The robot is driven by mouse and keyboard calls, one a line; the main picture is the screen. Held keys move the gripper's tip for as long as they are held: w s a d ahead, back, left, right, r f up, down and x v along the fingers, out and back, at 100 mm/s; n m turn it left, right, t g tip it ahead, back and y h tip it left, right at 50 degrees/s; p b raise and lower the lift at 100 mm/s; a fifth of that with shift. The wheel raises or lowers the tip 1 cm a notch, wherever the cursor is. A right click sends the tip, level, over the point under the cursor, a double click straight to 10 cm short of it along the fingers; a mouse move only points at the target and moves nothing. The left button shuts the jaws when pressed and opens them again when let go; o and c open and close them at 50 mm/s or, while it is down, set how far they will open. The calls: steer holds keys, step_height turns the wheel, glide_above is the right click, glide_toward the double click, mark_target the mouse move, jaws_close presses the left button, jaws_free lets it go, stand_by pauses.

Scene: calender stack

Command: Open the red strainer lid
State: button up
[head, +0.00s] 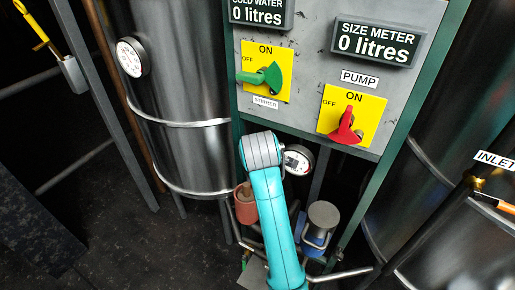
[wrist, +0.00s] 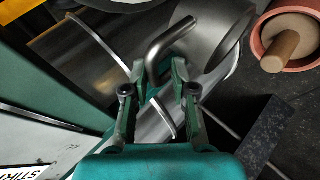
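A reddish round cup-like part (head: 244,210), likely the red strainer lid, sits low behind my arm in the head view, partly hidden. The wrist view shows a reddish ring (wrist: 261,50) with a tan peg inside at the upper right. My gripper (wrist: 159,66) points away from it, to the left. Its two green fingers stand apart. A bent metal rod (wrist: 163,42) shows between and beyond the fingertips; I cannot tell whether they touch it. In the head view my gripper is hidden behind my arm.
A grey cylinder (head: 323,214) with a metal handle stands right of my arm. A steel tank (head: 175,110) stands at left. Pipes and a green frame crowd the space; dark floor is open at lower left.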

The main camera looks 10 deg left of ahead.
stand_by(0.3)
steer(key=v, duration=1.2)
steer(key=shift+a+f, duration=0.1)
steer(key=shift+f, duration=0.05)
